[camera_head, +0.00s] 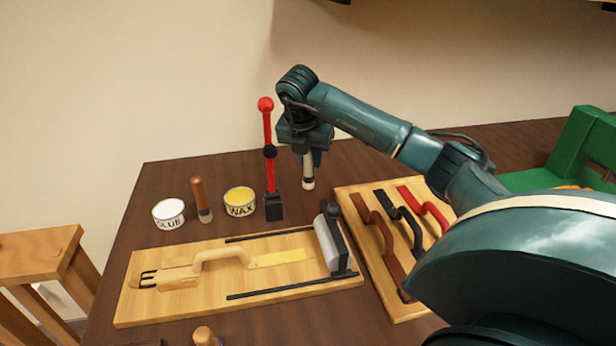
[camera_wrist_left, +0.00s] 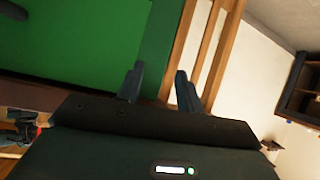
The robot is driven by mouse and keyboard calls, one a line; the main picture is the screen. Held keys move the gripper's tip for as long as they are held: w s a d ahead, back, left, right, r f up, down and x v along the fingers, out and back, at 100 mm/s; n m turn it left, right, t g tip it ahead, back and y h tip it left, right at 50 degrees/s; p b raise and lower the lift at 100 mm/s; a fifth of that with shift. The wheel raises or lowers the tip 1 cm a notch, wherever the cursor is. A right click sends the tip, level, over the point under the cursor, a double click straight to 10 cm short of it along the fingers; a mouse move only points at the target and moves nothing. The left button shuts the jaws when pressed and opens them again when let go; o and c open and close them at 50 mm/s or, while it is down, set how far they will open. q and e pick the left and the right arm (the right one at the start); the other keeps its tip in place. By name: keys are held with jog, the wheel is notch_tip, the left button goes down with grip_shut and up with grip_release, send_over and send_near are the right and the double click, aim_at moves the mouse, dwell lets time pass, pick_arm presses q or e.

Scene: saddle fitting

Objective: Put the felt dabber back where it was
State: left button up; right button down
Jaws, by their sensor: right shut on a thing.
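My right gripper (camera_head: 309,152) is shut on a pale, upright stick-like tool, which I take to be the felt dabber (camera_head: 308,174). The fingers hide its upper part. Its lower end hangs down behind the board, to the right of the red-handled stand; I cannot tell whether it touches the table. A brown-handled tool (camera_head: 200,198) of similar shape stands upright between the glue tub (camera_head: 169,214) and the wax tub (camera_head: 240,202). My left gripper (camera_wrist_left: 160,82) is open and empty in the left wrist view, and out of the head view.
A red rod with a ball top (camera_head: 267,140) stands on a black block close left of the held tool. A wooden board (camera_head: 135,305) carries a saddle-shaped piece, rails and a roller (camera_head: 330,243). A second board (camera_head: 350,200) holds several coloured handles. A green surface (camera_wrist_left: 70,45) lies by my left gripper.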

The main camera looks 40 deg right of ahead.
aim_at(309, 172)
notch_tip(309, 172, down, 4)
jog(key=shift+f, duration=0.2)
jog(key=c, duration=1.2)
grip_release()
jog(key=shift+c, duration=0.2)
jog(key=v, duration=1.2)
